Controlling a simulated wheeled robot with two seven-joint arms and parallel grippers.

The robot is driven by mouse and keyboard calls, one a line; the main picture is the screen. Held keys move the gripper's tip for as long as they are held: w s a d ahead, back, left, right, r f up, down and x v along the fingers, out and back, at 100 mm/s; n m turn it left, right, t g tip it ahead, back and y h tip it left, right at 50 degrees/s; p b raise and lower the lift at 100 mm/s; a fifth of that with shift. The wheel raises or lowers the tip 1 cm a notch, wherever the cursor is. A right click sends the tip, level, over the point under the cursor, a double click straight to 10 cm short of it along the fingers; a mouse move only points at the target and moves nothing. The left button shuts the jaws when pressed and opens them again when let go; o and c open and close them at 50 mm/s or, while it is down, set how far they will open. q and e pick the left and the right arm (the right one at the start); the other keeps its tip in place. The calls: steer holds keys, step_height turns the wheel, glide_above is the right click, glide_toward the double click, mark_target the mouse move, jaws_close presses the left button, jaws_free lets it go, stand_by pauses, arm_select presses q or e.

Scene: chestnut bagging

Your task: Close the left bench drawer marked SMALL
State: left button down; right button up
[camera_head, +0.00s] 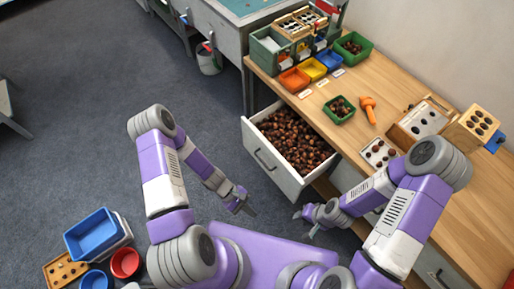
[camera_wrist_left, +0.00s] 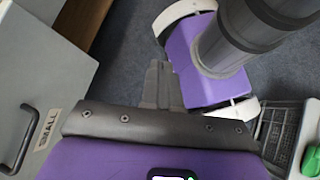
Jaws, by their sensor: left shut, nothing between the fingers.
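The drawer (camera_head: 262,165) stands pulled out from the left end of the wooden bench and is full of brown chestnuts (camera_head: 297,140). Its grey front has a dark bar handle (camera_head: 265,160). In the left wrist view, the drawer front (camera_wrist_left: 45,65) shows at the left with a SMALL label (camera_wrist_left: 47,130) and the handle (camera_wrist_left: 18,140). My left gripper (camera_head: 244,208) is shut and empty, in front of the drawer and apart from it; its fingers (camera_wrist_left: 161,82) point over the floor in the wrist view. My right gripper (camera_head: 304,223) looks open and empty, near the drawer's lower right corner.
The bench top (camera_head: 390,80) holds colored bins, a green tray (camera_head: 339,110) of chestnuts, an orange tool (camera_head: 368,108) and wooden sorting boards. A blue bin (camera_head: 92,234) and red bucket (camera_head: 125,263) stand on the floor at lower left. Floor left of the drawer is clear.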

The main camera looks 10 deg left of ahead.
arm_select(q)
steer(key=w+a+f+n+t+h+b, duration=0.1)
steer(key=w+f+n+t+h+b, duration=0.1)
steer(key=w+n+t+h, duration=0.4)
steer(key=n+t+y+b, duration=0.2)
steer(key=n+t+y, duration=0.2)
steer(key=n+t, duration=0.65)
glide_toward(262, 144)
steer(key=shift+m+t, duration=0.25)
steer(key=b+x, duration=0.1)
steer(key=x, duration=0.5)
steer(key=shift+w+d+r, duration=0.15)
steer(key=shift+d, duration=0.3)
